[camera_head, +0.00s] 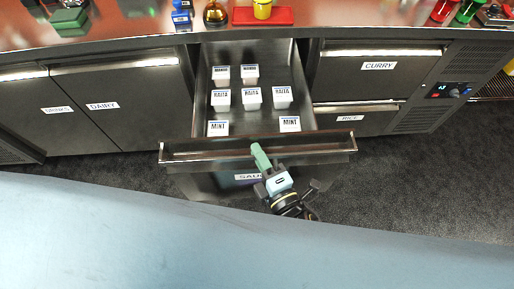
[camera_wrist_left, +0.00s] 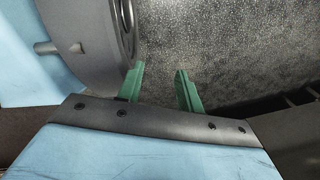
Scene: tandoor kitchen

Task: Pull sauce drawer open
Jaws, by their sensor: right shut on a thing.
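The sauce drawer (camera_head: 185,151) stands open under the counter in the head view. Its label is partly hidden by my right gripper. White tubs marked mint, raita and other words stand inside it. My right gripper (camera_head: 260,153) is shut on the drawer's front edge, near the middle. My left gripper (camera_wrist_left: 160,84) shows only in the left wrist view, with its green fingers apart and nothing between them. It is over dark floor, away from the drawer.
A curry drawer (camera_head: 378,66) and a rice drawer (camera_head: 349,117) are shut at the right. A dairy door (camera_head: 125,95) is shut at the left. A red tray (camera_head: 277,16) and bottles stand on the counter. Dark carpet (camera_head: 420,180) lies clear in front.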

